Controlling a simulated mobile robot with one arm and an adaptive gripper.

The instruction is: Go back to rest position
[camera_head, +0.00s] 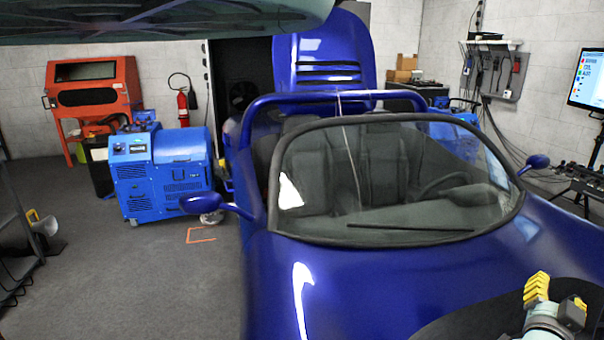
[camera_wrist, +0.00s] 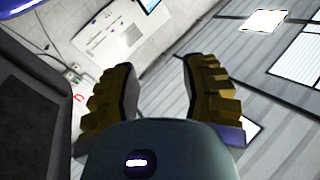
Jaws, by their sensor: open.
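My gripper (camera_head: 556,298) shows at the bottom right of the head view, with yellow ribbed fingers, in front of the blue car's hood. In the wrist view its two yellow-brown fingers (camera_wrist: 159,100) stand wide apart with nothing between them. The wrist camera looks past the fingers toward the wall and the ceiling with bright light panels. Most of my arm is outside the head view.
A blue open-top car (camera_head: 360,285) fills the middle and right. A blue machine (camera_head: 160,175), an orange cabinet (camera_head: 92,88) and a red extinguisher (camera_head: 183,108) stand at the left. A monitor (camera_head: 588,80) is at the right. Grey floor (camera_head: 140,270) is clear at lower left.

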